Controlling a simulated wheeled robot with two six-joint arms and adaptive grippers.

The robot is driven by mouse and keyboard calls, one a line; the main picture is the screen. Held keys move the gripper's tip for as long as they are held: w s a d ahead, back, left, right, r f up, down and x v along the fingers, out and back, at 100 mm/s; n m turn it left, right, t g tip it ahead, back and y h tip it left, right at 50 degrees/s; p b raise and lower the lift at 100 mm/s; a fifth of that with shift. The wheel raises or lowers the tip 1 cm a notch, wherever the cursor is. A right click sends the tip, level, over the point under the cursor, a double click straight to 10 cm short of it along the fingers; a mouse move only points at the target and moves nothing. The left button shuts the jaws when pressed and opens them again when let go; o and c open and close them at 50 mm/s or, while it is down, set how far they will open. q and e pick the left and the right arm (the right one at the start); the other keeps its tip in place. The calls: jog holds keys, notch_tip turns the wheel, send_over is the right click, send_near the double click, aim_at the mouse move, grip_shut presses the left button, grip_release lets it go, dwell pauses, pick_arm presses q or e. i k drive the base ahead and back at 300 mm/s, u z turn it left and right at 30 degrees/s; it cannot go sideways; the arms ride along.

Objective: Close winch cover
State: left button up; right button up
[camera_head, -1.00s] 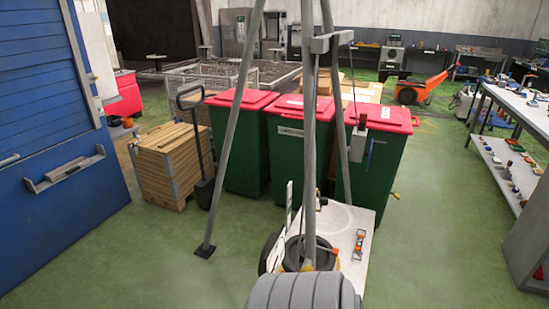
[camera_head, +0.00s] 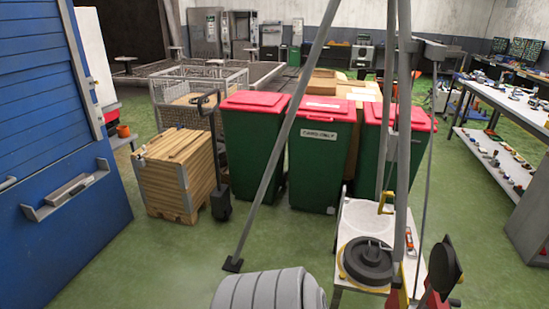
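A grey metal tripod (camera_head: 290,118) stands in front of me, with its thick upright pole (camera_head: 402,150) right of centre. A grey bracket (camera_head: 436,50) sticks out from the pole near the top. I cannot make out a winch cover or whether one is open. Below the pole is a black round wheel-like part (camera_head: 368,262) with a yellow edge. To its right is a black disc (camera_head: 444,266) with red parts below it; I cannot tell what it is. Neither of my grippers is in view.
A grey ribbed cylinder (camera_head: 268,291) is at the bottom edge. Green bins (camera_head: 255,150) with red lids stand behind the tripod. A wooden crate (camera_head: 176,172) and a blue door panel (camera_head: 50,140) are left. A white workbench (camera_head: 508,104) is right. Green floor is open between them.

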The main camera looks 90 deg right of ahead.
aim_at(399, 283)
jog(key=i, duration=0.6)
jog(key=z, duration=4.35)
jog(key=i, duration=1)
jog(key=z, duration=0.85)
